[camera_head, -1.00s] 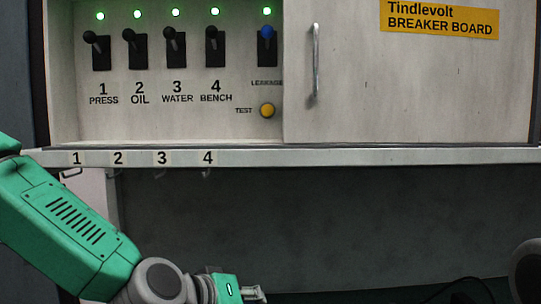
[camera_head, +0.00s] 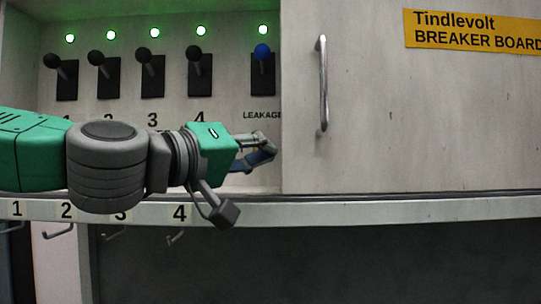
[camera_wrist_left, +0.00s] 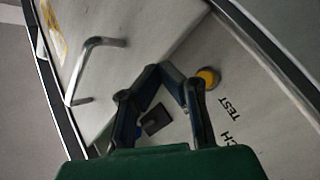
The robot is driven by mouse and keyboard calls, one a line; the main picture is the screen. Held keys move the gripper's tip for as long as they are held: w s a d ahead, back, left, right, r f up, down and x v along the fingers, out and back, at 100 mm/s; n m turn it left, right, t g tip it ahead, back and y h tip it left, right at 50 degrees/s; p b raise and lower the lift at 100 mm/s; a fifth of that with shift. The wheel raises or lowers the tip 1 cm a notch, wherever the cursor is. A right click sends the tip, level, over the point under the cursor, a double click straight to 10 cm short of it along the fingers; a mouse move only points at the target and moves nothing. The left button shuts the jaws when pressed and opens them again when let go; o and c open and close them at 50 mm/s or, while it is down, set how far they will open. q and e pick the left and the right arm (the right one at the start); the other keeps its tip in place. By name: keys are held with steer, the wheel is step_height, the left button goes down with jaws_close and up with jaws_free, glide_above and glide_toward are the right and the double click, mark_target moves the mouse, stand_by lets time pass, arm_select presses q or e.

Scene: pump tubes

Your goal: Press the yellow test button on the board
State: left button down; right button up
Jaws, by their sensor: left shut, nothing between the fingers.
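The yellow test button (camera_wrist_left: 208,77) shows in the left wrist view on the pale board panel (camera_wrist_left: 235,70), beside the word TEST. In the head view it is hidden behind my left gripper. My left gripper (camera_head: 266,148) is shut and empty, reaching from the left in front of the panel below the LEAKAGE switch. In the left wrist view its fingertips (camera_wrist_left: 168,74) are close to the button, on its left in the picture. I cannot tell whether they touch the panel or button. My right gripper is not in view.
Several black-handled switches (camera_head: 150,72) and the blue-knobbed LEAKAGE switch (camera_head: 262,66) stand above my arm, with lit green lamps. The cabinet door (camera_head: 400,130) with its metal handle (camera_head: 323,85) is to the right. A ledge (camera_head: 350,207) with several hooks runs below.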

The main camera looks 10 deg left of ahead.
arm_select(q)
steer(key=shift+s+a+r, duration=0.2)
steer(key=shift+s+r, duration=0.15)
steer(key=shift+s, duration=0.2)
steer(key=w, duration=0.2)
steer(key=w+a, duration=0.1)
steer(key=w, duration=0.5)
steer(key=shift+a+f, duration=0.25)
steer(key=shift+a, duration=0.05)
steer(key=shift+w+a, duration=0.3)
steer(key=shift+w, duration=0.25)
steer(key=shift+d, duration=0.2)
